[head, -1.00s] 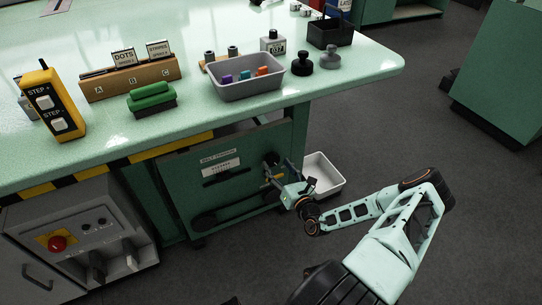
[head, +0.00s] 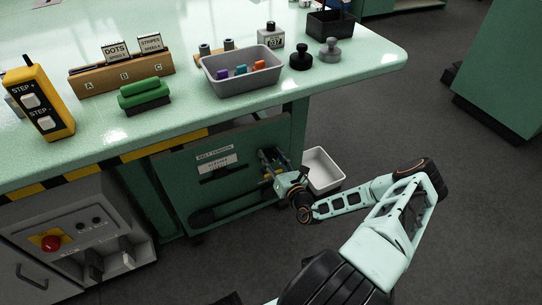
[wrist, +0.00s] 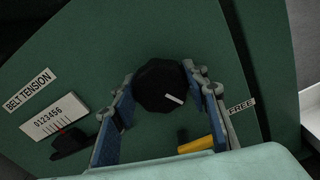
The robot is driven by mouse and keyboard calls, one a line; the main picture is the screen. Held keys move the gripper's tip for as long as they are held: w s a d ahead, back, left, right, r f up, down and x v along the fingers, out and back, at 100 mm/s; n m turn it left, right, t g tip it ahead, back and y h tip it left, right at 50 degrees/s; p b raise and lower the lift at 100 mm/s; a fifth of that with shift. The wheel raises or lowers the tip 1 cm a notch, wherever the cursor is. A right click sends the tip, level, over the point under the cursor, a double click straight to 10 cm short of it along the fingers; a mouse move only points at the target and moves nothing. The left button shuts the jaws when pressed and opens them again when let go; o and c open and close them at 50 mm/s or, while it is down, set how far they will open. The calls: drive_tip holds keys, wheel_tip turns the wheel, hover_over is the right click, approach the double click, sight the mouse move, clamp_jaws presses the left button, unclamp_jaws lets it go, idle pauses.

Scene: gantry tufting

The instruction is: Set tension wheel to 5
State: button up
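The tension wheel (wrist: 158,86) is a black faceted knob with a white line on the green belt tension panel (head: 222,187). In the wrist view its line points to the lower right. My gripper (wrist: 160,78) is open, its two blue fingers on either side of the knob; contact is hard to judge. The white gauge (wrist: 55,117) at left is numbered 0 to 6. Its red pointer shows near the middle, too small to read exactly. A yellow-handled lever (wrist: 196,145) sits below the knob, partly behind my right finger. A FREE label (wrist: 241,106) is at right.
The pale green tabletop (head: 200,120) overhangs the panel. A white bin (head: 323,170) stands on the floor just right of my gripper. A grey control box (head: 75,250) with a red button is at left. The floor at right is open.

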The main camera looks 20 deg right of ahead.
drive_tip(key=c, duration=0.5)
drive_tip(key=shift+m, duration=0.3)
drive_tip(key=m+p, duration=0.2)
drive_tip(key=m, duration=0.1)
drive_tip(key=shift+r+m, duration=0.1)
drive_tip(key=shift+m, duration=0.2)
drive_tip(key=m, duration=0.5)
drive_tip(key=shift+d+p, duration=0.15)
drive_tip(key=shift+p, duration=0.2)
drive_tip(key=m, duration=0.5)
drive_tip(key=shift+f+m, duration=0.25)
drive_tip(key=shift+m, duration=0.15)
drive_tip(key=m, duration=0.4)
drive_tip(key=shift+m+b, duration=0.4)
drive_tip(key=shift+w, duration=0.1)
